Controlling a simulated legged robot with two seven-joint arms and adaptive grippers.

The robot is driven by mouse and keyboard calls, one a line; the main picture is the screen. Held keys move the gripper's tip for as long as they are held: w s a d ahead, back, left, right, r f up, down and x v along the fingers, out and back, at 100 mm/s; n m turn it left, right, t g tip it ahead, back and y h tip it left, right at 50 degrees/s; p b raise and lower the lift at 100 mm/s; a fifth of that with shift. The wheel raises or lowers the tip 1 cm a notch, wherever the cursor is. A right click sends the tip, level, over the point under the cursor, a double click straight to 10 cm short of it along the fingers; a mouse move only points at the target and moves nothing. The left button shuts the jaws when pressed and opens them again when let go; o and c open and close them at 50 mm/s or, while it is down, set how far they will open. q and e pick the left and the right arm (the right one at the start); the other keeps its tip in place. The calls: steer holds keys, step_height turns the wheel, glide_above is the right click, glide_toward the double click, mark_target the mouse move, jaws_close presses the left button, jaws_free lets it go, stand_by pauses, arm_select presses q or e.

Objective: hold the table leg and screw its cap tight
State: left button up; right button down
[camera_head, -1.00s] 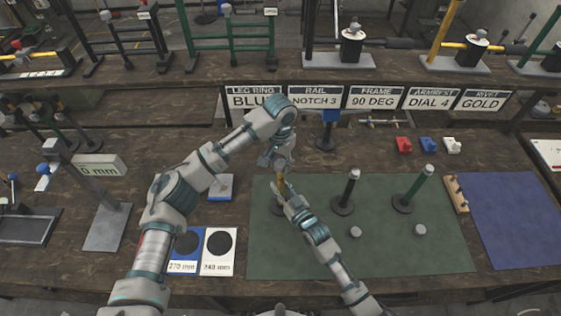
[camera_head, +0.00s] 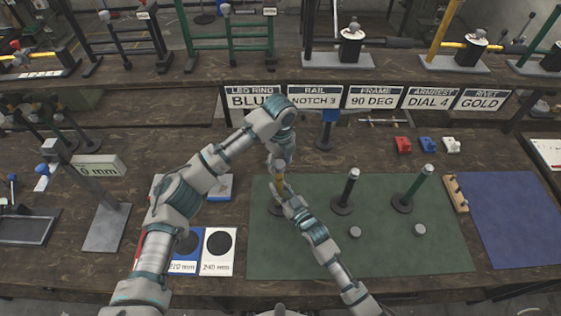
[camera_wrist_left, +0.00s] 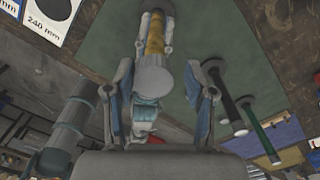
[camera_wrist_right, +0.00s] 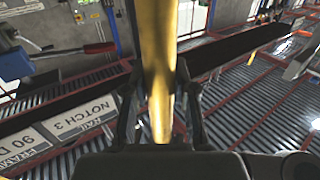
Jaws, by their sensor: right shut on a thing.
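A yellow table leg (camera_head: 281,184) stands on the green mat (camera_head: 385,255). It fills the middle of the right wrist view (camera_wrist_right: 160,60). My right gripper (camera_head: 285,193) is shut on the leg. In the left wrist view the leg (camera_wrist_left: 155,38) ends in a round grey cap (camera_wrist_left: 153,80) facing the camera. My left gripper (camera_wrist_left: 162,75) is open over the leg's top, its fingers apart on either side of the cap; contact cannot be told. In the head view my left gripper (camera_head: 280,158) hides most of the cap.
A black leg (camera_head: 349,190) and a green leg (camera_head: 416,188) stand upright to the right on the mat. Two loose grey caps (camera_head: 355,232) (camera_head: 420,230) lie in front of them. A wooden peg rack (camera_head: 456,194) and a blue mat (camera_head: 515,225) are further right.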

arm_select(q)
steer(key=shift+o, duration=0.4)
steer(key=shift+s+r, duration=0.1)
arm_select(e)
steer(key=shift+w+d, duration=0.1)
arm_select(q)
step_height(320, 180, up, 12)
arm_select(e)
steer(key=c, duration=0.9)
jaws_free()
steer(key=shift+o, duration=0.2)
arm_select(q)
steer(key=shift+d, duration=0.1)
arm_select(e)
steer(key=v, duration=1.2)
